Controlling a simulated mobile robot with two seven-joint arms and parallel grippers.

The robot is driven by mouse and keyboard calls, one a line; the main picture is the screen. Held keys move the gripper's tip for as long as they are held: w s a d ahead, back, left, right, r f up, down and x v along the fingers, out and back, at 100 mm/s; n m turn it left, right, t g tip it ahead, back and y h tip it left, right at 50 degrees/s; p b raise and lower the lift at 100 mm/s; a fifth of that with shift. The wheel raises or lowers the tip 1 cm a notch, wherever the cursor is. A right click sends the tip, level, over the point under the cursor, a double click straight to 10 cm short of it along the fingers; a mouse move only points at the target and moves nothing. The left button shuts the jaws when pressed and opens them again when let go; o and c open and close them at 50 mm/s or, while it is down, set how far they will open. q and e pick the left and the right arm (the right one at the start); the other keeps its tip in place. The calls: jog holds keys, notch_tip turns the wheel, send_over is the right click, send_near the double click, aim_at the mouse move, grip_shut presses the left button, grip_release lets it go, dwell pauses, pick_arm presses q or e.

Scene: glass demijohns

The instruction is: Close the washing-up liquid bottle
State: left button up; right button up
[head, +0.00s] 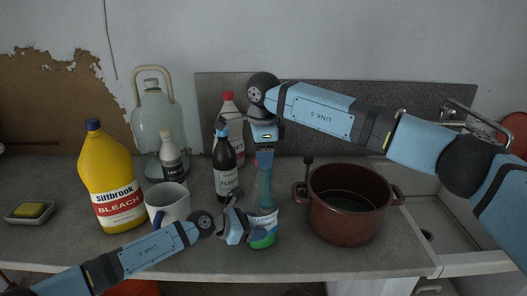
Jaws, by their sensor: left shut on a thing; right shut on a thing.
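The washing-up liquid bottle (262,203) is clear with green liquid at the bottom and stands upright near the counter's front. My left gripper (247,226) is shut on its lower body from the left side. The fingers hide part of the cap and part of the bottle's side.
A brown pot (347,215) stands close on the right, before the sink (455,225). A dark bottle (225,172) and a red-capped bottle (231,103) stand behind. A white mug (170,203), yellow bleach bottle (110,180) and glass demijohn (151,115) are on the left.

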dwell(0.4)
jog(key=shift+f, duration=0.8)
jog(key=shift+f, duration=0.6)
